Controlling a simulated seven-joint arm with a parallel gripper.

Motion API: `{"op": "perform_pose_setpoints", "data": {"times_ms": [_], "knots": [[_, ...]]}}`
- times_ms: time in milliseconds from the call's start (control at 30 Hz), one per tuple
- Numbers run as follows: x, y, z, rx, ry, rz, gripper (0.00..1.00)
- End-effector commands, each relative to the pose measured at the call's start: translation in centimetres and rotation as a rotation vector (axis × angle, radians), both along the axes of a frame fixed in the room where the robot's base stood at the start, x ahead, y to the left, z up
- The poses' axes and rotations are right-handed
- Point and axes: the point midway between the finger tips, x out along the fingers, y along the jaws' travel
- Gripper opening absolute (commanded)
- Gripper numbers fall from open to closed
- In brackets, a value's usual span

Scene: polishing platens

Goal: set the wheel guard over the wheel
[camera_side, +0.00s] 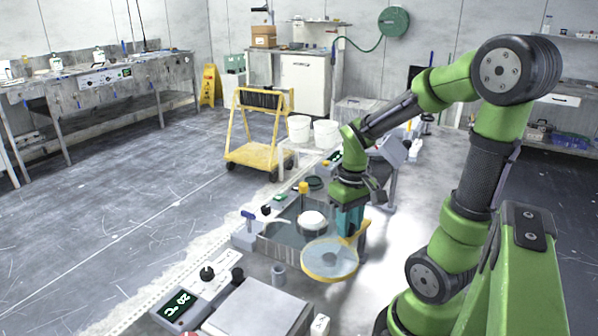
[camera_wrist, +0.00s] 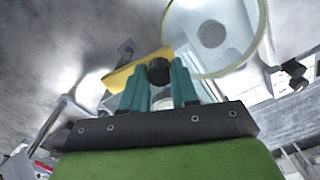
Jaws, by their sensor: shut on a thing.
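The wheel guard (camera_side: 330,262) is a clear round disc with a yellow rim and a yellow handle. My gripper (camera_side: 349,226) has teal fingers and is shut on the guard at its handle. In the wrist view the fingers of my gripper (camera_wrist: 159,80) close around a dark knob by the yellow handle, and the guard's clear disc (camera_wrist: 235,48) is at the upper right. What looks like the wheel (camera_side: 312,219), a white round piece, sits in a grey basin (camera_side: 275,247). The guard is held in front of it in the side view, apparently not over it.
A bottle with a yellow cap (camera_side: 303,188) stands behind the basin. A blue-handled tool (camera_side: 249,215) is at its left. A small grey cup (camera_side: 278,275) and a control box with a green display (camera_side: 182,305) are in front. White buckets (camera_side: 326,134) stand farther back.

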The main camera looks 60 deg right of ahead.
Motion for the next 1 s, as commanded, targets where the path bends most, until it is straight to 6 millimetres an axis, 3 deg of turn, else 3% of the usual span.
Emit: {"op": "perform_pose_setpoints", "data": {"times_ms": [267,1000], "knots": [[1.1,-0.3,0.0,0.0,0.0,-0.155,0.0],[4.7,-3.5,0.1,-0.001,-0.003,-0.85,0.0]]}}
